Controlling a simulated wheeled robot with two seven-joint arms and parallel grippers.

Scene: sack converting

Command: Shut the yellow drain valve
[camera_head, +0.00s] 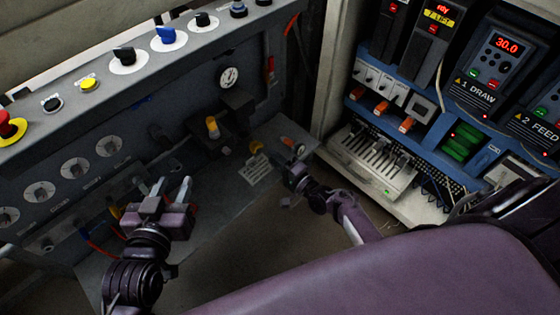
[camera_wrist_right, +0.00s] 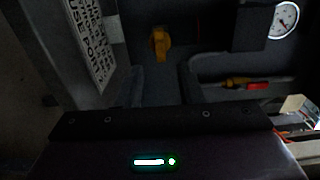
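A yellow valve handle (camera_head: 212,127) stands on the dark panel below the round gauge. A yellow T-shaped handle (camera_wrist_right: 160,43) shows in the right wrist view, between the printed label and a dark block; I cannot be sure it is the same one. My right gripper (camera_head: 295,174) is right of and below the yellow handle, apart from it. Its fingers are too small to read in the head view, and the right wrist view shows only its dark body. My left gripper (camera_head: 172,184) is open and empty, low in front of the panel, left of the handle.
A pressure gauge (camera_head: 229,77) and a white printed label (camera_head: 255,168) are close to the handle. A red lever (camera_head: 270,68) hangs on the panel's right. A red emergency button (camera_head: 9,126) is at far left.

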